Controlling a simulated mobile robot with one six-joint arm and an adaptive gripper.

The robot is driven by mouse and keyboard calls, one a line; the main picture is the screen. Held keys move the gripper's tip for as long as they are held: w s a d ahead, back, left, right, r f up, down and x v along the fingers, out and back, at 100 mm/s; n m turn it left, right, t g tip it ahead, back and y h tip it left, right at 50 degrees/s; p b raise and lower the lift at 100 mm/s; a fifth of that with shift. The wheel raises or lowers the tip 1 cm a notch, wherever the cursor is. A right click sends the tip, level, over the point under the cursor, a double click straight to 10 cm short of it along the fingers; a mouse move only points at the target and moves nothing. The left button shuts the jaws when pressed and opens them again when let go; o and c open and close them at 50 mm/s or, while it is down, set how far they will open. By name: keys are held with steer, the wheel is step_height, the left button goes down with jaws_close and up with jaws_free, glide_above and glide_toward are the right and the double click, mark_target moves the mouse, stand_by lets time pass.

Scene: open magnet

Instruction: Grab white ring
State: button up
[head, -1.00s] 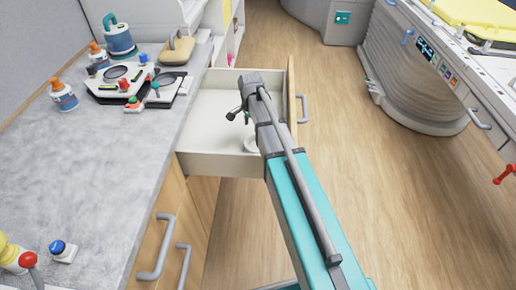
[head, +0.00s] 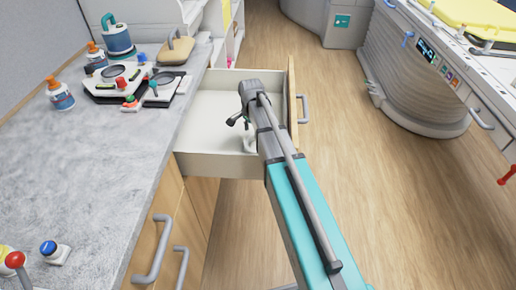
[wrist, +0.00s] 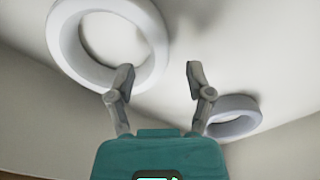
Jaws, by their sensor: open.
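In the wrist view a large white ring (wrist: 66,48) fills the upper left, close to my left fingertip; whether they touch I cannot tell. A second pale ring (wrist: 236,130) lies at the right, partly behind my right finger. My gripper (wrist: 158,78) is open, with nothing between its fingertips. In the head view my gripper (head: 238,119) is inside the open drawer (head: 212,108). A piece of something white (head: 248,142) shows there beside my arm, which hides the rest of it.
The drawer's walls and its wooden front (head: 292,92) surround my gripper. A grey counter (head: 95,165) at the left holds bottles, a teal container (head: 117,38) and small devices. The wooden floor at the right is clear up to a large machine (head: 410,85).

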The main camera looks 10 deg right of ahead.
mark_target(252, 135)
steer(key=shift+f+b, duration=1.25)
steer(key=shift+f, duration=0.35)
jaws_close()
